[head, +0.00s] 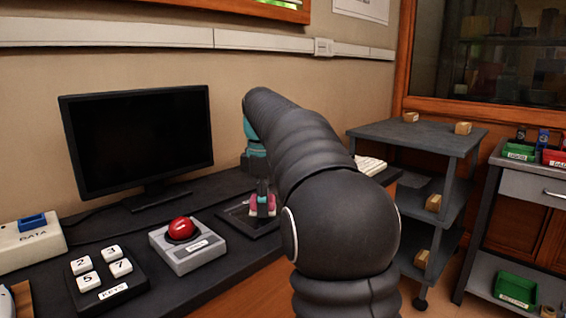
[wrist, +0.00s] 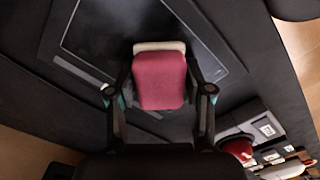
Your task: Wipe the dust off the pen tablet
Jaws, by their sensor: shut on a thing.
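The pen tablet (head: 236,217) lies flat on the dark desk, right of the red button box; my arm hides part of it. In the wrist view the tablet (wrist: 100,32) is a dark slab with a thin pale outline, and greyish smudges show faintly on its surface. My gripper (wrist: 160,82) is shut on a pink block with a whitish edge (wrist: 160,88), held between both fingers. The pink block (head: 263,207) is over the tablet in the head view. I cannot tell whether it touches the surface.
A monitor (head: 140,142) stands behind on the desk. A red button box (head: 186,246), a numbered keypad (head: 105,279) and a DATA box (head: 28,243) are to the left. A pale keyboard (head: 370,165) lies beyond my arm. A grey shelf cart (head: 420,135) stands right.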

